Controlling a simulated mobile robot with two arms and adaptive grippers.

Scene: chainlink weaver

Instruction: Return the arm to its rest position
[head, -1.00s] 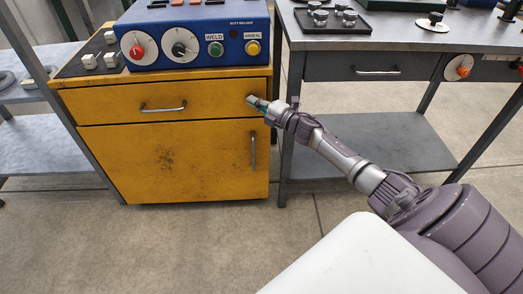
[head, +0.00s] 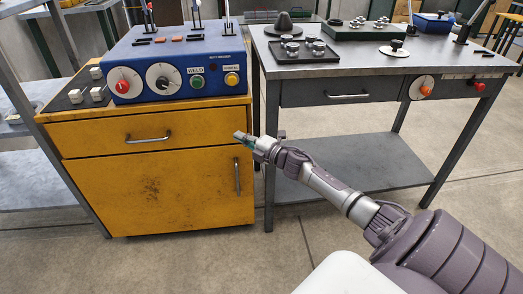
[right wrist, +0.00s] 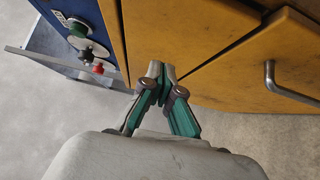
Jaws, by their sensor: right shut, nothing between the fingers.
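My right arm reaches in from the lower right of the head view. Its gripper (head: 243,138) is in front of the right side of the yellow cabinet (head: 172,195), near the drawer level. In the right wrist view the green-sided fingers (right wrist: 166,78) are together with nothing between them, against the background of the cabinet's yellow front. I cannot tell the exact gap between the fingertips and the cabinet. My left gripper is not in view.
A blue welder (head: 178,65) with knobs and buttons stands on the cabinet. A grey workbench (head: 345,68) to the right carries a dark tray (head: 297,50) with small metal parts. A drawer handle (head: 147,137) and door handle (head: 237,177) stick out. The floor in front is clear.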

